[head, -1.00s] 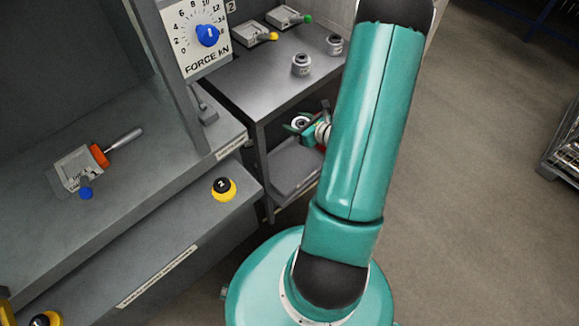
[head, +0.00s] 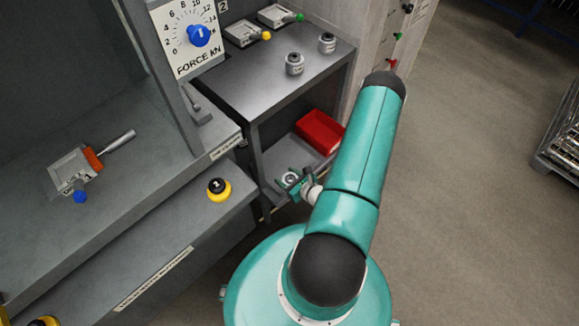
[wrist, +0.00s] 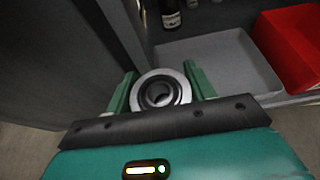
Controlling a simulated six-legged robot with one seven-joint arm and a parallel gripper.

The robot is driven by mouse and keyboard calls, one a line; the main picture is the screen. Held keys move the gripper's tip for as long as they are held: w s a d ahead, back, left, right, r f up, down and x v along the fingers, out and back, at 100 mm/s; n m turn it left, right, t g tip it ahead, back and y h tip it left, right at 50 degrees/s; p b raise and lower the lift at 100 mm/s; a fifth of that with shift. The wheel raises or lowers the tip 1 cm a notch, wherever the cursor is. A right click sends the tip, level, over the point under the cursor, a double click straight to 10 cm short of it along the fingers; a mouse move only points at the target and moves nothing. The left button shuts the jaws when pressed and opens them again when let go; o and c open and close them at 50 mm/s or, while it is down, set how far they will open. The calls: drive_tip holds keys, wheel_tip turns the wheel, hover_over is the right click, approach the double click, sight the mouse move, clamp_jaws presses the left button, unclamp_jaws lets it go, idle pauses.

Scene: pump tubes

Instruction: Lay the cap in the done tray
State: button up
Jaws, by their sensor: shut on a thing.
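My gripper (head: 290,181) is shut on a round metal cap with a dark hollow centre (wrist: 160,93). The green fingers stand on either side of it in the wrist view. In the head view the gripper is in front of the lower shelf of the grey bench. A grey tray (wrist: 222,60) and a red tray (head: 320,132) are on that shelf; the red one also shows in the wrist view (wrist: 290,45). The grey tray lies just beyond the gripper to the right in the wrist view. I see no label telling which is the done tray.
Two metal cylindrical parts (head: 294,64) and two small fixtures (head: 240,34) are on the bench top above. A bench side panel (wrist: 85,50) runs close left of the gripper. A dark bottle (wrist: 170,14) stands behind the grey tray. Open floor lies right.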

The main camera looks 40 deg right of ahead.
drive_tip(key=w+d+f, duration=0.2)
drive_tip(key=d+f, duration=0.1)
drive_tip(key=w+d+f, duration=0.2)
drive_tip(key=d+f, duration=0.1)
drive_tip(key=w+d+f, duration=0.2)
drive_tip(key=w+d, duration=0.1)
drive_tip(key=shift+d+f, duration=0.2)
drive_tip(key=shift+f, duration=0.2)
drive_tip(key=shift+w+d+f, duration=0.1)
drive_tip(key=shift+f, duration=1.5)
drive_tip(key=o, duration=1.3)
drive_tip(key=shift+f, duration=0.15)
